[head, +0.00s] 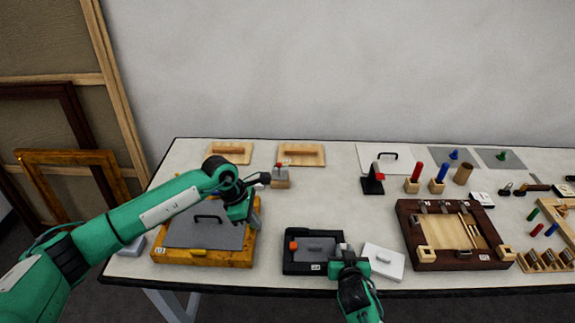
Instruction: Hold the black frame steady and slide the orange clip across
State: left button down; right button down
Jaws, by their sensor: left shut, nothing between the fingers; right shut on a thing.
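The black frame (298,268) lies flat near the front edge of the table, with a grey panel and a small dark handle inside it. The orange clip (293,245) sits on the frame's left side. My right gripper (345,249) is at the frame's right side and shut on it; its fingers partly hide that edge. My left gripper (255,218) is shut and empty, above the right part of the yellow wooden frame, to the left of and apart from the black frame and clip.
The yellow wooden frame (205,258) with a grey panel lies under my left gripper. A white panel (383,262) lies just right of the black frame. A dark brown frame (455,264) is further right. Bare table lies behind the black frame.

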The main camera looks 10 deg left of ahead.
jog(key=c, duration=1.2)
grip_release()
